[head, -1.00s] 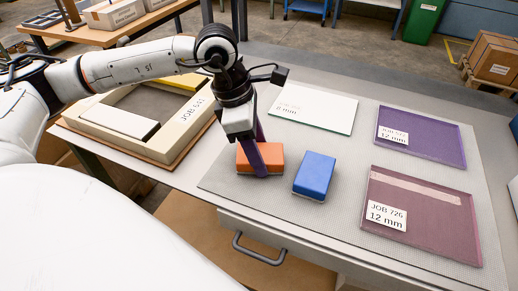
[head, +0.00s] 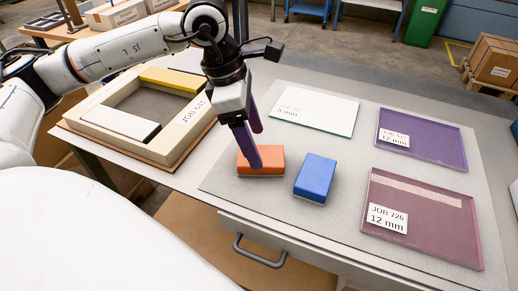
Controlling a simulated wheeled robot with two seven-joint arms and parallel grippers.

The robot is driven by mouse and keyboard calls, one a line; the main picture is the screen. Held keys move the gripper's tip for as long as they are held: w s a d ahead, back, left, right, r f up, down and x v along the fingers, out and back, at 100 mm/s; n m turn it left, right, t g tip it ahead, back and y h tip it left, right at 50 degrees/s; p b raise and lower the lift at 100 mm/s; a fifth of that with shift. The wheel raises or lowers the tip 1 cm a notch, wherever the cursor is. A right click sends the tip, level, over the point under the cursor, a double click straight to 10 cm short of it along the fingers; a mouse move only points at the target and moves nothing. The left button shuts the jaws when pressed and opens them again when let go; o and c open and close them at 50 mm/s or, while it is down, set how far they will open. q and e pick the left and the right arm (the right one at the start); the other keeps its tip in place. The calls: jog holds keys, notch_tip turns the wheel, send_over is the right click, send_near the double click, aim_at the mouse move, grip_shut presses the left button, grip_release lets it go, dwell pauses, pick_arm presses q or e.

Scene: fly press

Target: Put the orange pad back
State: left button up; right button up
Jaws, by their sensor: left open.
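The orange pad (head: 268,162) lies on the grey mat of the table, left of a blue pad (head: 315,178). My left gripper (head: 253,145) is open, its two purple fingers pointing down. The nearer finger's tip overlaps the pad's left part in the picture; the farther finger shows behind and above it. The pad stays on the mat, and I cannot tell whether a finger touches it. A cream frame (head: 180,142) marked JOB stands at the left, with a yellow block (head: 168,79) and a white-topped block (head: 120,123) along its sides. My right gripper is out of view.
A white plate (head: 318,110) lies behind the pads. A purple tray (head: 432,142) and a mauve tray (head: 430,225), both labelled 12 mm, lie at the right. Bare mat (head: 235,190) shows in front of the orange pad. A drawer handle (head: 258,254) juts from the table front.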

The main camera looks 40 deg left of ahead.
pick_arm(q)
jog(key=v, duration=0.7)
jog(key=shift+r, duration=0.2)
dwell(1.4)
